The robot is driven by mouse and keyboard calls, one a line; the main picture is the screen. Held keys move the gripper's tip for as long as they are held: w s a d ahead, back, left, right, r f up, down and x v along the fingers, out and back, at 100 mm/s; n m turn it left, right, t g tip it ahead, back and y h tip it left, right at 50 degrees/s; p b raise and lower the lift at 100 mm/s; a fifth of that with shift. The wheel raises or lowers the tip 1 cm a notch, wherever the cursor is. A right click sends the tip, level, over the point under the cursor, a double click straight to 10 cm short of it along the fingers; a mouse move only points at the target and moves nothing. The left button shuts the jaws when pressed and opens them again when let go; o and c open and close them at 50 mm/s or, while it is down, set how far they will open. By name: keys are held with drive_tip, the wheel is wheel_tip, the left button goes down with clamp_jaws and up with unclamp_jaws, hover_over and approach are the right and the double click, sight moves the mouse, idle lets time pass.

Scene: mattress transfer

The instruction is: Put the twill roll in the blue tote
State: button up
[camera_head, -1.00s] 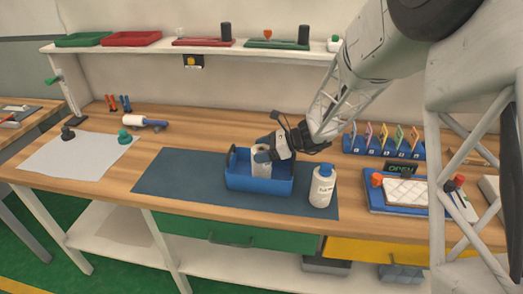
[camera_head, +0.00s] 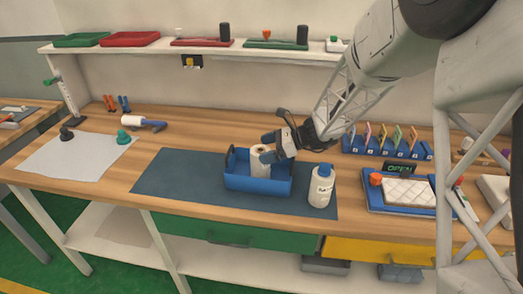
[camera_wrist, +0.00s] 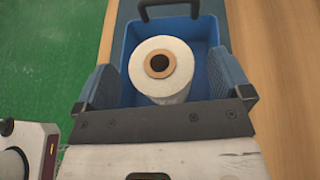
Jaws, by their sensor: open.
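The twill roll (camera_head: 260,160), a white roll with a brown core, stands upright in the blue tote (camera_head: 262,186). In the wrist view the roll (camera_wrist: 163,70) shows its end and core hole, with the tote (camera_wrist: 205,35) walls around it. My gripper (camera_head: 270,147) is just above and to the right of the roll in the head view. In the wrist view its two blue fingers (camera_wrist: 165,85) are spread wide on either side of the roll, with gaps visible. The tote's dark handle (camera_wrist: 168,8) shows at the top. The roll's base is hidden.
The tote sits on a dark mat (camera_head: 165,178). A white bottle (camera_head: 321,186) stands close to its right. A blue rack (camera_head: 385,148) and a blue tray with a quilted pad (camera_head: 408,191) are farther right. The left part of the mat is clear.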

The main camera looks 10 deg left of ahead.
drive_tip(key=v, duration=0.9)
drive_tip(key=shift+d+r, duration=0.1)
drive_tip(key=shift+d, duration=0.2)
idle(0.5)
drive_tip(key=s+d+r+n+t+h, duration=0.1)
drive_tip(key=s+d+r+n+h, duration=0.2)
drive_tip(key=s, duration=0.9)
drive_tip(key=s+d+r+n+t+h, duration=0.1)
drive_tip(key=s+d+r+n+h, duration=0.2)
drive_tip(key=s, duration=1)
drive_tip(key=s+d+r+n+t+h, duration=0.2)
drive_tip(key=s+d+r+n+h, duration=0.2)
drive_tip(key=s+d+n+h, duration=0.3)
drive_tip(key=s+d+n, duration=0.3)
drive_tip(key=s+d, duration=0.2)
drive_tip(key=d, duration=0.1)
drive_tip(key=shift+s+d+n+h, duration=0.25)
drive_tip(key=shift+d+n+h, duration=0.05)
